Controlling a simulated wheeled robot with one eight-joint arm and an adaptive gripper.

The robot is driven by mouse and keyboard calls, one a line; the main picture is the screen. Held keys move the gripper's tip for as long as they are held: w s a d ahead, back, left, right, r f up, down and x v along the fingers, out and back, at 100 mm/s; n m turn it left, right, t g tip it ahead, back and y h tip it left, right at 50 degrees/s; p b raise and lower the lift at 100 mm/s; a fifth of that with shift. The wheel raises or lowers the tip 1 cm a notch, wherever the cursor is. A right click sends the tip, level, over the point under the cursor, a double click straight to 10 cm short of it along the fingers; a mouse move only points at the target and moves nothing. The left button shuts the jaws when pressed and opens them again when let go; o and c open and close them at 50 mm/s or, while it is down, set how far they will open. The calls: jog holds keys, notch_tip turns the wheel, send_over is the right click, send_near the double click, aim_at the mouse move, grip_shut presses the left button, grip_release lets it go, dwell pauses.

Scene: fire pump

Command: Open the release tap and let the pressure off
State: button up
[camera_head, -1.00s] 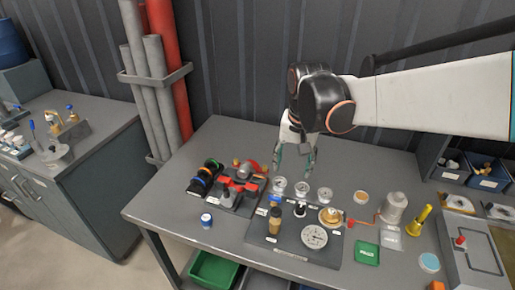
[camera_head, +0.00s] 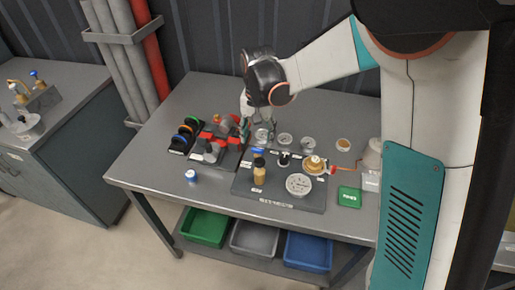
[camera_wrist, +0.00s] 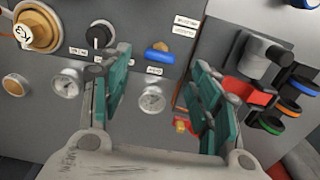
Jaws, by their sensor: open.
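The pump test board (camera_head: 245,190) lies on the bench, with a large white dial gauge (camera_head: 299,184) and a brass cylinder (camera_head: 259,173). A blue handle (camera_head: 258,150) sits near its back left; in the wrist view it (camera_wrist: 160,55) lies ahead between my fingers. Beside it are a black knob (camera_wrist: 99,37) and a round brass fitting marked K3 (camera_wrist: 38,25). The labels are too small to read, so I cannot tell which is the release tap. My gripper (camera_head: 256,130) is open and empty, over the back left of the board. It also shows in the wrist view (camera_wrist: 160,65).
Small round gauges (camera_head: 285,140) stand behind the board. A red clamp (camera_head: 222,130) and coloured rings (camera_head: 187,130) are close on the left. A green block (camera_head: 349,196) lies right of the board. The bench's front left is mostly clear.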

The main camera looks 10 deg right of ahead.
aim_at(258, 149)
notch_tip(258, 149, down, 5)
jog(key=shift+f+b, duration=0.15)
jog(key=shift+b, duration=0.4)
jog(key=c, duration=1)
